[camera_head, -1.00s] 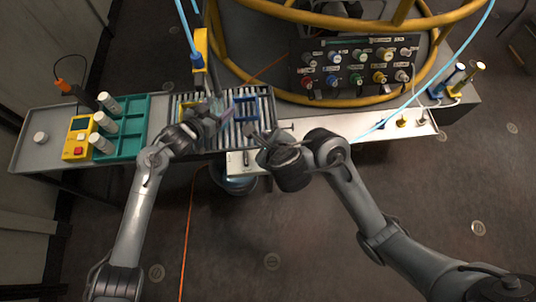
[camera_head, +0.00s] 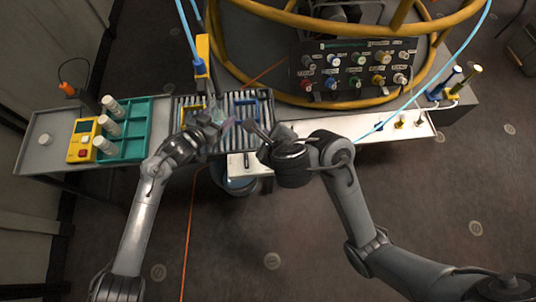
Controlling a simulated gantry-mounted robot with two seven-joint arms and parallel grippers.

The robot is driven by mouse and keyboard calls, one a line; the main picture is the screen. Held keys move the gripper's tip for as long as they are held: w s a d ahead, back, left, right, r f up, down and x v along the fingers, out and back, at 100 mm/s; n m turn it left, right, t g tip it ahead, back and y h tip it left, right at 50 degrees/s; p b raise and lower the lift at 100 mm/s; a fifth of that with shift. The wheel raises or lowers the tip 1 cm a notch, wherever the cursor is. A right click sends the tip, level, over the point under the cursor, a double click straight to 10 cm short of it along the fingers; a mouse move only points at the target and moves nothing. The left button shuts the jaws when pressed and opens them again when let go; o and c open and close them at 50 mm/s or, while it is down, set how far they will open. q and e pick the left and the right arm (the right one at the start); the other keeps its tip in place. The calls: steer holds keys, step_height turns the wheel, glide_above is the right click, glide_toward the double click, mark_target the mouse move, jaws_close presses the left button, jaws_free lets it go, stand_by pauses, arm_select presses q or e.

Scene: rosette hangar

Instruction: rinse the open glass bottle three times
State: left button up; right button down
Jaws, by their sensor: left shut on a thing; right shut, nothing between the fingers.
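My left gripper (camera_head: 213,124) is shut on the glass bottle (camera_head: 218,114), over the front part of the slatted drain rack (camera_head: 187,102). Only a small pale, clear part of the bottle shows; my gripper hides the rest, and I cannot tell its tilt. A yellow-and-blue spout (camera_head: 201,62) with a blue hose hangs behind and above the bottle. My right gripper (camera_head: 254,129) is shut and empty, just right of the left gripper and near the rack's front right corner.
A blue frame (camera_head: 262,97) sits on the rack's right part. A green tray (camera_head: 132,151) with several white vials and a yellow meter (camera_head: 80,140) stand at the left. A knobbed panel (camera_head: 313,68) and yellow rails are behind. A white ledge (camera_head: 370,137) runs right.

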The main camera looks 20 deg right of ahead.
arm_select(q)
steer(key=shift+s+a+r+p, duration=0.1)
steer(key=shift+s+a+p, duration=0.15)
steer(key=shift+s+p, duration=0.75)
steer(key=shift+s+a+r+p, duration=0.1)
steer(key=shift+s+a+p, duration=0.1)
steer(key=shift+s+p, duration=0.8)
steer(key=shift+s+a+f+p, duration=0.15)
steer(key=shift+s+p, duration=0.3)
steer(key=shift+s, duration=0.3)
steer(key=shift+s+a+p, duration=0.15)
steer(key=shift+s+p, duration=0.25)
steer(key=shift+s, duration=0.3)
